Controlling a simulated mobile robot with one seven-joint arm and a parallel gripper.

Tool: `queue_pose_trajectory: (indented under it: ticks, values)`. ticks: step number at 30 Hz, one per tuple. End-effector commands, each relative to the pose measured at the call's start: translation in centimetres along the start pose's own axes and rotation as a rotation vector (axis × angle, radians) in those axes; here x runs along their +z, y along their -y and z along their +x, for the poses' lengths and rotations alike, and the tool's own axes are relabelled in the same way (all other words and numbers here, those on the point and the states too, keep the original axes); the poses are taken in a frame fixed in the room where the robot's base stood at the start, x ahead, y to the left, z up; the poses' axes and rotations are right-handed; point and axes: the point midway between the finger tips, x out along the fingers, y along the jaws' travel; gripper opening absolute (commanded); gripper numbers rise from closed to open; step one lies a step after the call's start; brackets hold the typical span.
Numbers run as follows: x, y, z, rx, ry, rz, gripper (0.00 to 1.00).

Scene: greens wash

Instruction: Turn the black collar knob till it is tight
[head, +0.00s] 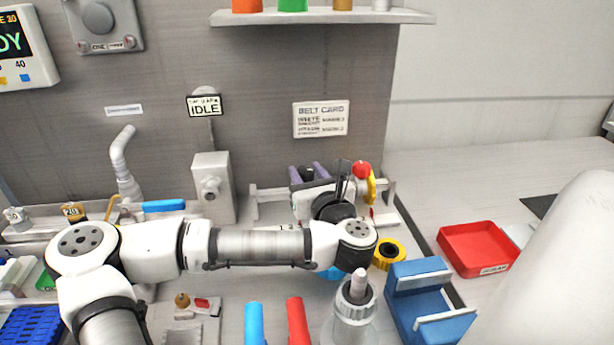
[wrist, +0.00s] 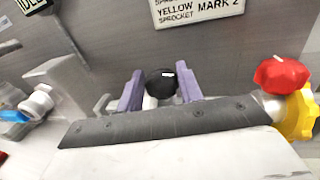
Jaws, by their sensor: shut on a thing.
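The black collar knob (wrist: 161,83) shows in the wrist view as a small round black cap with a pale mark on it. My gripper (wrist: 160,91) has its two purple fingers on either side of the knob, shut on it. The head view also shows the purple fingers of my gripper (head: 308,174), near the back wall. The turn and tightness of the knob cannot be told.
A red knob (wrist: 281,74) and a yellow sprocket-like wheel (wrist: 303,116) sit close on the right. A grey box with a white knob (head: 211,187) stands to the left. A blue block (head: 418,300) and a red tray (head: 478,249) lie right of my arm.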

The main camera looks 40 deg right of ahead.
Motion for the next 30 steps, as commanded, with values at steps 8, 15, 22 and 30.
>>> queue_pose_trajectory:
  ticks: [8, 15, 22, 30]
  values:
    - [0.1, 0.0, 0.0, 0.001, 0.001, 0.000, 0.14]
    - [0.1, 0.0, 0.0, 0.000, 0.001, 0.000, 0.58]
    - [0.1, 0.0, 0.0, 0.000, 0.001, 0.000, 0.58]
    - [2.8, 0.0, 0.0, 0.000, 0.004, -0.003, 0.58]
